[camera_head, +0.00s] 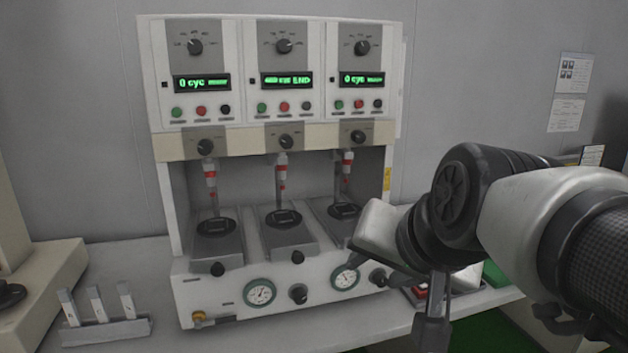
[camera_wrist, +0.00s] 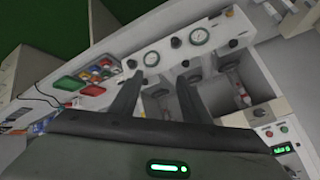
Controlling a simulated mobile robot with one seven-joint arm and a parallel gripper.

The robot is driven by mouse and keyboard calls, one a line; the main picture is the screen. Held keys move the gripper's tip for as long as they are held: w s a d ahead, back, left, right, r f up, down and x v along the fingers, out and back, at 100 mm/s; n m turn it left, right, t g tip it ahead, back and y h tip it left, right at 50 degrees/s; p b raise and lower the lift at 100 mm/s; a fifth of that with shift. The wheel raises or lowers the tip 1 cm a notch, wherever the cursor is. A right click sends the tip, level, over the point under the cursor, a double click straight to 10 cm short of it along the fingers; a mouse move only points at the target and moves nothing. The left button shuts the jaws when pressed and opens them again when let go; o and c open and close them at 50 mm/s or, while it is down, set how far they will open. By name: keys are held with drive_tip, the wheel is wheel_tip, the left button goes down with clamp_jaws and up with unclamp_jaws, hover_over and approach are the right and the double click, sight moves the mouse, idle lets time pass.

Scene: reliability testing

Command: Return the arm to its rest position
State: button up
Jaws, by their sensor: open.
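My arm comes in from the right edge of the head view, bent at a dark joint, with its end in front of the right side of a test machine (camera_head: 290,293). My gripper (camera_wrist: 157,92) shows in the wrist view as two dark fingers set apart. It is open, with nothing held between the fingers. The machine front with its dials also shows in the wrist view (camera_wrist: 172,48), beyond the fingertips. In the head view my arm hides part of the machine's lower right corner.
The machine has three stations with green displays (camera_head: 287,80). A small rack with three upright pieces (camera_head: 106,330) stands on the bench at left. A tray of colored parts (camera_wrist: 100,68) lies beside the machine. Free bench (camera_head: 130,270) lies left of the machine.

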drive_tip(key=s+d+f+n+g+h, duration=0.2)
drive_tip(key=s+d+f+n+g, duration=0.15)
drive_tip(key=s+d+f, duration=0.4)
wheel_tip(320, 180, up, 20)
drive_tip(key=s+a+p, duration=0.1)
drive_tip(key=a+p, duration=0.1)
drive_tip(key=p, duration=1.8)
drive_tip(key=shift+a+p, duration=0.15)
drive_tip(key=shift+p, duration=0.25)
drive_tip(key=shift+n+t, duration=0.25)
